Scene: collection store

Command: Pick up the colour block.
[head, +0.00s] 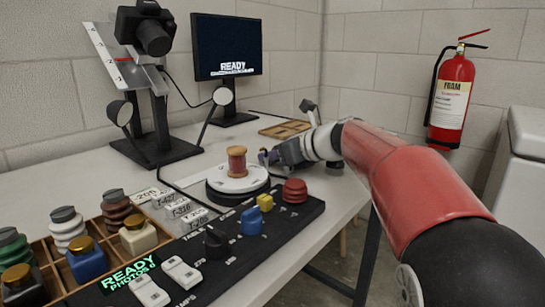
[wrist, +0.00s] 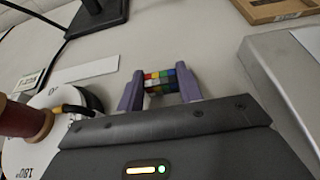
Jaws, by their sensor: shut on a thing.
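The colour block (wrist: 160,80) is a small block with a grid of red, yellow, green, blue and white patches. It shows in the wrist view between the two purple fingers of my gripper (wrist: 159,90), which is shut on it. In the head view my gripper (head: 266,157) is just right of the white turntable, low over the table. I cannot make out the block there. Whether the block touches the table is unclear.
A red spool (head: 237,161) stands on the turntable (head: 216,183), close beside my gripper. A black control panel (head: 215,268) lies in front. A wooden tray (head: 285,128) and a monitor (head: 228,48) are behind. A crate of jars (head: 110,245) is at left.

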